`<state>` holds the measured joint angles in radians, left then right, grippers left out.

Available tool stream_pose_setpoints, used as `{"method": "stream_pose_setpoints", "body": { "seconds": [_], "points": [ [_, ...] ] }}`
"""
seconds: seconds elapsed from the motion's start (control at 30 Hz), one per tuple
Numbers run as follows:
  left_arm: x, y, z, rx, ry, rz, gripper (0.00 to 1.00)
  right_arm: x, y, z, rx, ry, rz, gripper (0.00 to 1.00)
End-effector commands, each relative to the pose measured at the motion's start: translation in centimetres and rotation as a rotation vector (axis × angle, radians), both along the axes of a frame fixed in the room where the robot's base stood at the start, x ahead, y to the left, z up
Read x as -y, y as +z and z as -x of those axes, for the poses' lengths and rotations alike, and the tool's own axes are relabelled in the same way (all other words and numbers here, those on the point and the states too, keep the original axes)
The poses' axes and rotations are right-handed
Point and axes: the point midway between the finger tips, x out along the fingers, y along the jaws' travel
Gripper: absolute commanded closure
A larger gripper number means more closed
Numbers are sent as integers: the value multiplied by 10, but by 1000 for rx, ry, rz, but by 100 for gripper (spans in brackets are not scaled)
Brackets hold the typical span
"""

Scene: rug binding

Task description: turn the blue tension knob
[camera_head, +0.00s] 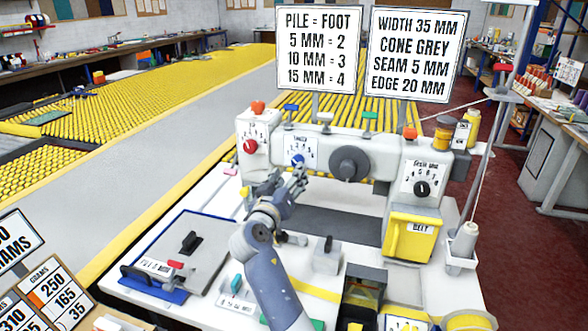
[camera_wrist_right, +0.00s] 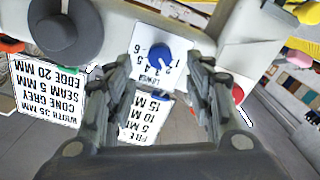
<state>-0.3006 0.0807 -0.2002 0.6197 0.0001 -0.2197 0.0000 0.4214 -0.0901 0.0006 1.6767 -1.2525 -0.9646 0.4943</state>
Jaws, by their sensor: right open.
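The blue tension knob (camera_head: 297,160) sits on a white numbered dial plate on the front of the white sewing machine (camera_head: 380,151). In the right wrist view the blue knob (camera_wrist_right: 161,54) shows upside down, framed between the fingers and slightly beyond their tips. My right gripper (camera_head: 288,178) is open and empty, just below and in front of the dial. Its two fingers (camera_wrist_right: 152,82) stand wide apart in the wrist view, and I see no contact with the knob. My left gripper is not in view.
A red knob (camera_head: 250,146) is left of the blue one, and a large dark handwheel (camera_head: 349,164) is close on its right. A black knob (camera_head: 422,188) is farther right, above a yellow bin (camera_head: 410,238). Signs (camera_head: 318,50) stand behind the machine.

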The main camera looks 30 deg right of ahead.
Motion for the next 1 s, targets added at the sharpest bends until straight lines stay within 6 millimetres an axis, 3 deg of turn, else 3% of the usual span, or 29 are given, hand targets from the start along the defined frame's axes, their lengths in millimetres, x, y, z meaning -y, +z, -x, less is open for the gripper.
{"method": "stream_pose_setpoints", "body": {
  "seconds": [0.1,0.3,1.0],
  "points": [
    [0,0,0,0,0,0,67,-18,-1,16,0,0,-3,52],
    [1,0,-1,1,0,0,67,-34,0,30,0,-1,0,52],
    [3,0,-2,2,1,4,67,-37,0,32,0,-1,0,52]
  ]
}}
